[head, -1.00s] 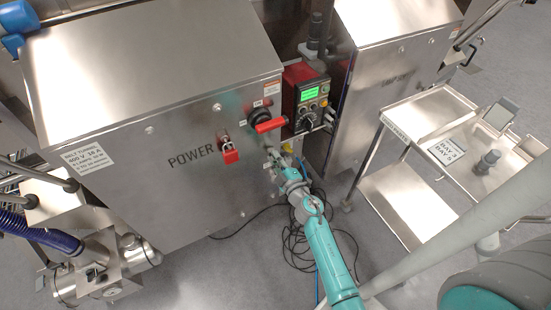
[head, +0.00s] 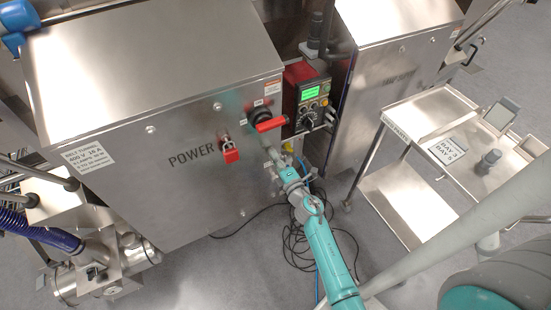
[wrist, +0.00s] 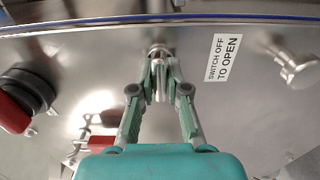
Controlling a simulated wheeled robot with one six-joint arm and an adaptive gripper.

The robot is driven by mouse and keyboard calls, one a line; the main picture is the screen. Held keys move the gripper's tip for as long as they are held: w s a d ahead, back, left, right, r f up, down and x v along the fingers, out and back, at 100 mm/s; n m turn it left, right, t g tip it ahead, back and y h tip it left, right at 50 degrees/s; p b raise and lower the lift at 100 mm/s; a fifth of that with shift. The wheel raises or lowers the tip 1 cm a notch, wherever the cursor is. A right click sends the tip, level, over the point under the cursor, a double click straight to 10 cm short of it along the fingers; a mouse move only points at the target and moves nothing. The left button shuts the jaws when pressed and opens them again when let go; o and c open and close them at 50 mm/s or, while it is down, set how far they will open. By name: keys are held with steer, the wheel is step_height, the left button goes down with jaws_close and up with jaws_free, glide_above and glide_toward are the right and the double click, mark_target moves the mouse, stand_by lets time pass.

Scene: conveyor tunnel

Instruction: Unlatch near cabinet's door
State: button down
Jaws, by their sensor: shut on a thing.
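The near cabinet (head: 120,110) is a brushed steel box lettered POWER, and its door looks closed. A red-handled rotary switch (head: 268,124) sits at its upper right, and a red padlock (head: 229,152) hangs left of it. The wrist view shows a switch with a red handle (wrist: 14,112) at left and a steel latch knob (wrist: 296,66) at right, beyond a "SWITCH OFF TO OPEN" label (wrist: 223,58). My gripper (wrist: 159,78) is shut on another small steel latch (wrist: 157,50), mostly hidden between its fingers. In the head view my gripper (head: 273,156) is at the cabinet's right side.
A control box with a green screen (head: 311,97) stands in the gap beside a second steel cabinet (head: 390,70). A steel cart (head: 408,200) is at right. Cables (head: 295,245) lie coiled on the floor under my arm. A motor unit (head: 115,265) is at lower left.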

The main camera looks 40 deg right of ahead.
stand_by(0.4)
steer(key=c, duration=1.2)
jaws_free()
steer(key=v, duration=1.2)
